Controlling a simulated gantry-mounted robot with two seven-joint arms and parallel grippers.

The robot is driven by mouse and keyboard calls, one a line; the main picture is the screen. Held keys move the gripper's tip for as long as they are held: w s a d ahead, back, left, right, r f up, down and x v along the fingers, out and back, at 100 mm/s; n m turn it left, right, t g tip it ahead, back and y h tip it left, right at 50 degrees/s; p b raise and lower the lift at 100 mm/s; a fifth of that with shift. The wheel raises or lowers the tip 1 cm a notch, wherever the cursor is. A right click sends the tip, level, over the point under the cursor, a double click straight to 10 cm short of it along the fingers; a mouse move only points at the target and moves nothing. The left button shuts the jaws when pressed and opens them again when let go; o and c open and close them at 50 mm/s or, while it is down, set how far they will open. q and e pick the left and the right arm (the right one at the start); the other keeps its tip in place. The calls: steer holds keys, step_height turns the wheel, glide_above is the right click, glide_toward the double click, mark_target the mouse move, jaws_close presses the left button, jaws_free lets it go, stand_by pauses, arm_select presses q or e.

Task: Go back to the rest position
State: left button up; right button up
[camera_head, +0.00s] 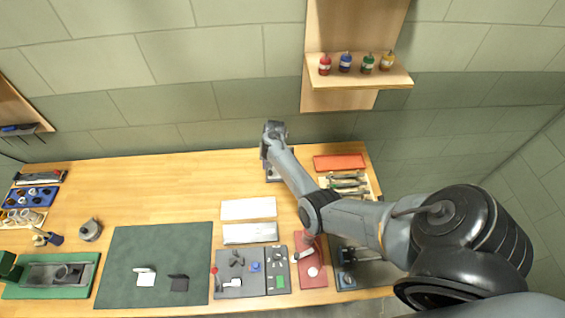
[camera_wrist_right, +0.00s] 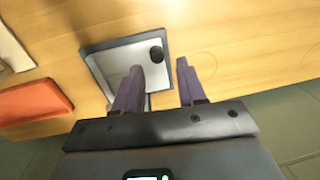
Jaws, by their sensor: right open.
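My right arm reaches in from the right across the bench in the head view. Its gripper (camera_head: 273,131) is over the back of the bench, close to the wall. In the right wrist view the gripper (camera_wrist_right: 158,66) is open, its two purple-grey fingers apart with nothing between them. A dark-rimmed tray (camera_wrist_right: 120,42) with a pale inside lies below the fingers. A small dark round thing (camera_wrist_right: 156,54) is at that tray's edge. My left gripper is not in view.
An orange-red tray (camera_head: 339,162) lies right of the right arm. A wooden shelf (camera_head: 358,78) with several small bottles is on the wall above.

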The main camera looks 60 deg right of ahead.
steer(key=shift+r+p, duration=0.55)
steer(key=shift+r, duration=0.2)
steer(key=s+a+r+n+p, duration=0.2)
steer(key=s+a+r+n, duration=0.2)
steer(key=s+a+r, duration=0.3)
steer(key=s+a+r+n+t+p, duration=0.1)
steer(key=s+a+r+n+p, duration=0.2)
steer(key=a, duration=1.2)
steer(key=s+a+r+n+t+p, duration=0.1)
steer(key=s+a+r+n+p, duration=0.1)
steer(key=s+a+r+n, duration=0.4)
steer(key=s+a+r, duration=0.5)
steer(key=s, duration=0.1)
steer(key=shift+r+h, duration=0.15)
steer(key=shift+h, duration=0.15)
